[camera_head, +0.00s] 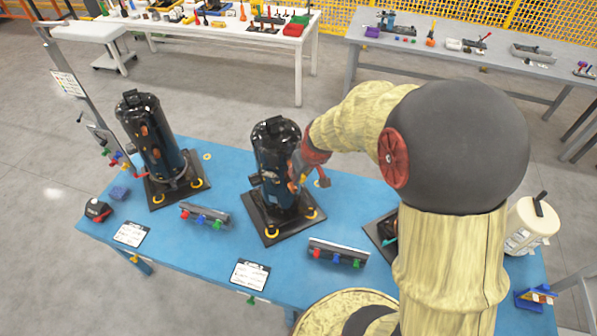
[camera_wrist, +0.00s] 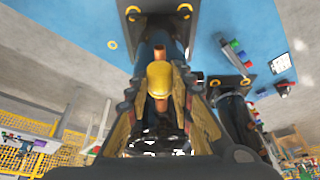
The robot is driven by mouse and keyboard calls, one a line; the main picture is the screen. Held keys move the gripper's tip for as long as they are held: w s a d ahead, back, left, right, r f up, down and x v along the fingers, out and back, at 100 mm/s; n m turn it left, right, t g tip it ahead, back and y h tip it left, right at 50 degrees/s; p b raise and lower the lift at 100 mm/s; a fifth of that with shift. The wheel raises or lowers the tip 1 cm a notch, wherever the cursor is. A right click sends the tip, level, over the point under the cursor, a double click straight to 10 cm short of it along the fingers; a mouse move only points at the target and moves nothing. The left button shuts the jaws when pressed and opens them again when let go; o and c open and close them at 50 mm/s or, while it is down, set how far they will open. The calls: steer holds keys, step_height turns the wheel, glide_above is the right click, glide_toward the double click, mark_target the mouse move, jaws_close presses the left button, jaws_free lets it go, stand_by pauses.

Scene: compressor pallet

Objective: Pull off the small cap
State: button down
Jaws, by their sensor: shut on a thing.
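The middle compressor (camera_head: 281,158), a dark blue-black cylinder, stands upright on a black base plate. My gripper (camera_head: 301,168) reaches its right side from the right. In the wrist view, my gripper (camera_wrist: 159,98) has its two fingers closed around a small yellow cap (camera_wrist: 159,77). A copper-coloured stub (camera_wrist: 159,50) shows just beyond the cap, against the compressor body. The cap lines up with the stub; I cannot tell whether it is still seated on it. In the head view, the cap is mostly hidden by my gripper.
A second compressor (camera_head: 153,140) stands to the left on the blue table (camera_head: 190,265). Racks with coloured caps (camera_head: 205,216) (camera_head: 338,252) and label cards (camera_head: 250,273) lie in front. A white canister (camera_head: 530,226) stands at the right.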

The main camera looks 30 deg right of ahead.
steer(key=shift+s+b, duration=0.45)
steer(key=shift+s, duration=0.85)
